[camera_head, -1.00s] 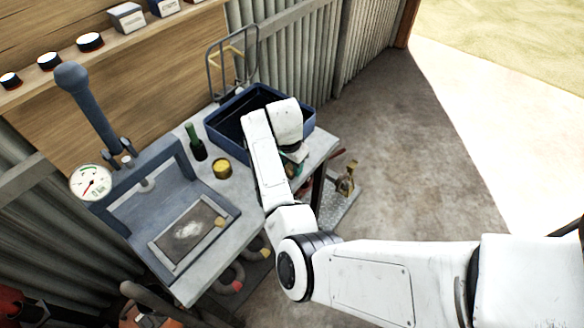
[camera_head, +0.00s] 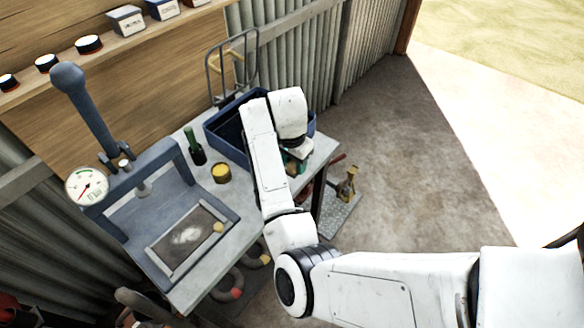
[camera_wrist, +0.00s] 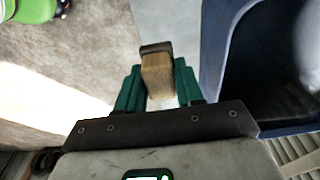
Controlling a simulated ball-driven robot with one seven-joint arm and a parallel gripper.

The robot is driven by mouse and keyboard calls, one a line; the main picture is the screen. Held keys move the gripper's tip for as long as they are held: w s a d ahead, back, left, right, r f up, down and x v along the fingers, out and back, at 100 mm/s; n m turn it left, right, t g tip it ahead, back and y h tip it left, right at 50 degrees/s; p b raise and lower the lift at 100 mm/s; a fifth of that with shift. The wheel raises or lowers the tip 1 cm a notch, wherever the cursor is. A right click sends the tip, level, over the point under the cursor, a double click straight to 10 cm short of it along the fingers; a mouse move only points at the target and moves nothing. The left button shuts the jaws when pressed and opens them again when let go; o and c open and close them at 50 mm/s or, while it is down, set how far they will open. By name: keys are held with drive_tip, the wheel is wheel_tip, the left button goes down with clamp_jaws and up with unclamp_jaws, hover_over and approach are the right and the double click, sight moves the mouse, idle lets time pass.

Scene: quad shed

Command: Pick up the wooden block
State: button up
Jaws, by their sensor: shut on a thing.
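The wooden block (camera_wrist: 157,78) is light brown with a dark end. In the wrist view it sits between the two green fingers of my gripper (camera_wrist: 157,88), which is shut on it. In the head view my gripper (camera_head: 292,166) is by the right part of the workbench, in front of the blue tray. My arm hides much of it, and the block cannot be made out clearly there. I cannot tell whether the block touches the bench top.
The blue tray (camera_head: 216,132) stands right behind my gripper; the wrist view also shows it (camera_wrist: 213,52). A yellow tin (camera_head: 221,173), a green bottle (camera_head: 194,146) and a blue press (camera_head: 120,217) with a gauge stand on the workbench (camera_head: 245,222) to the left. Open floor lies right.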

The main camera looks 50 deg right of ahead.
drive_tip(key=s+a+r+p, duration=0.2)
drive_tip(key=s+a+r, duration=0.2)
drive_tip(key=s+r, duration=0.4)
drive_tip(key=shift+s+a+r, duration=0.15)
drive_tip(key=shift+s+a, duration=0.1)
drive_tip(key=shift+s, duration=1.55)
drive_tip(key=o, duration=0.4)
drive_tip(key=c, duration=0.3)
